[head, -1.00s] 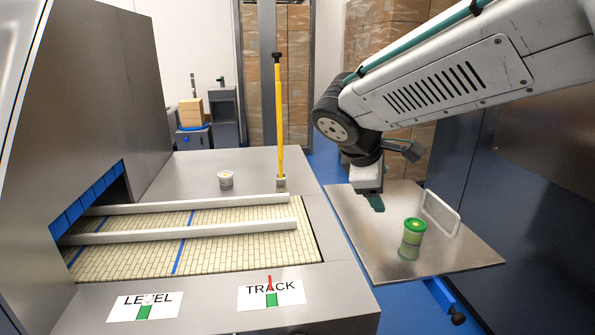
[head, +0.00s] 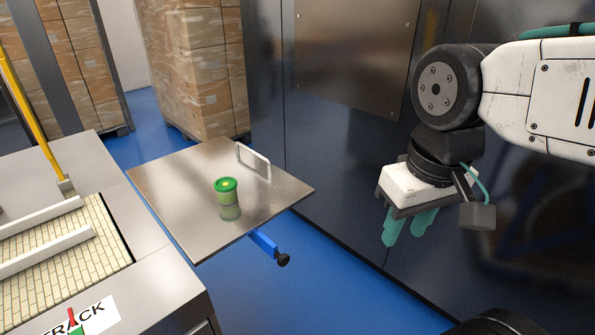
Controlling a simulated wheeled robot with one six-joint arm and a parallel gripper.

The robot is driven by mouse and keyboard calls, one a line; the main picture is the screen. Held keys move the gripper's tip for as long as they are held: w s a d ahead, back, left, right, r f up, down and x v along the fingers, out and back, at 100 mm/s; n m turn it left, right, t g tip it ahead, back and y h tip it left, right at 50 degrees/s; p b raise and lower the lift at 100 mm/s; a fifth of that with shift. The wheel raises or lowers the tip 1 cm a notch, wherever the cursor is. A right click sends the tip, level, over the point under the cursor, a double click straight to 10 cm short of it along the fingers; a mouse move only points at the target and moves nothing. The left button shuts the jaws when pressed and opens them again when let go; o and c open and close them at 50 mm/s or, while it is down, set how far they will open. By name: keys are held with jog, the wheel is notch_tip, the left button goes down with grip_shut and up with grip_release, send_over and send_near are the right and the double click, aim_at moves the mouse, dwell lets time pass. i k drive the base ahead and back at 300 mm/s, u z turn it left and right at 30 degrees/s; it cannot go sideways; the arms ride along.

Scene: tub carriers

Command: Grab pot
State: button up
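The pot (head: 228,199) is a small green tub with a green lid and a yellow spot on top. It stands upright on a flat metal tray table (head: 180,178), near its middle. My gripper (head: 408,232) hangs to the right of the table, well apart from the pot and empty. Its teal fingers point down, with a gap showing between them, so it looks open.
A white upright frame (head: 253,161) stands at the table's back edge. A conveyor with white rails (head: 45,252) and a yellow pole (head: 30,115) is at left. Stacked boxes (head: 195,70) stand behind. A dark metal wall panel (head: 355,60) is behind my arm. Blue floor is clear between.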

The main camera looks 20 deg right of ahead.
aim_at(226, 187)
jog(key=z, duration=0.6)
jog(key=i, duration=0.65)
jog(key=z, duration=0.6)
jog(key=k, duration=0.95)
jog(key=u, duration=1.95)
